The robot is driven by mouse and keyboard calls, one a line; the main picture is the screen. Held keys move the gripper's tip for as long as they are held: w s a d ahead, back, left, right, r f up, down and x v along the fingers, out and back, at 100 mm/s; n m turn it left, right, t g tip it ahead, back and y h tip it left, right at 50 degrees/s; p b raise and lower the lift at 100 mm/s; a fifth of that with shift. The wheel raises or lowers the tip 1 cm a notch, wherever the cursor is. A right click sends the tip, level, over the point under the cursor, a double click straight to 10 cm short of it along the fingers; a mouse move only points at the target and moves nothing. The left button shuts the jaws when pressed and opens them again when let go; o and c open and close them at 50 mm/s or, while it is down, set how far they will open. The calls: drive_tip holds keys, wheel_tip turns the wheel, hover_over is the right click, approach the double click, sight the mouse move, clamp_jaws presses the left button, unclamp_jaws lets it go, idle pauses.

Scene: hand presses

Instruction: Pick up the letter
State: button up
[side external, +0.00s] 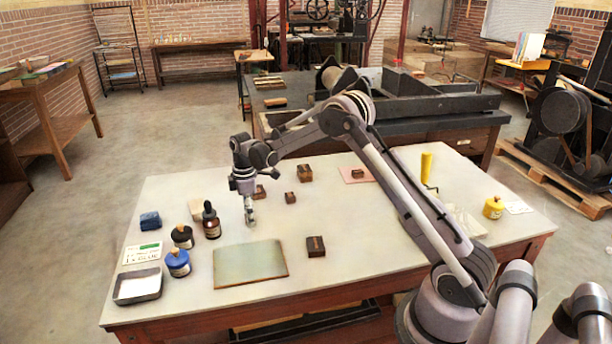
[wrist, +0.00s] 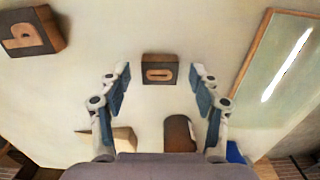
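My gripper (side external: 250,219) hangs over the middle-left of the table, above the green plate's far edge. In the wrist view my gripper (wrist: 160,90) is open, its two blue-padded fingers apart with nothing between them. A small wooden letter block (wrist: 159,70) with a pale oval, O-like mark lies just ahead of the fingertips, centred. A bigger letter block (wrist: 32,33) with a b- or P-like mark lies at the upper left. In the side view several wooden blocks lie on the table, including a small one (side external: 290,197) and a bigger one (side external: 316,246). Their letters are too small to read.
The green plate (side external: 250,264) lies in front of my gripper. Dropper bottle (side external: 211,221), black jar (side external: 182,237), blue jar (side external: 178,263), blue sponge (side external: 150,221) and metal tray (side external: 138,287) stand at left. Table is clear around the small block.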

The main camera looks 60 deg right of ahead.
drive_tip(key=c, duration=0.7)
drive_tip(key=shift+c, duration=0.2)
drive_tip(key=shift+r, duration=0.2)
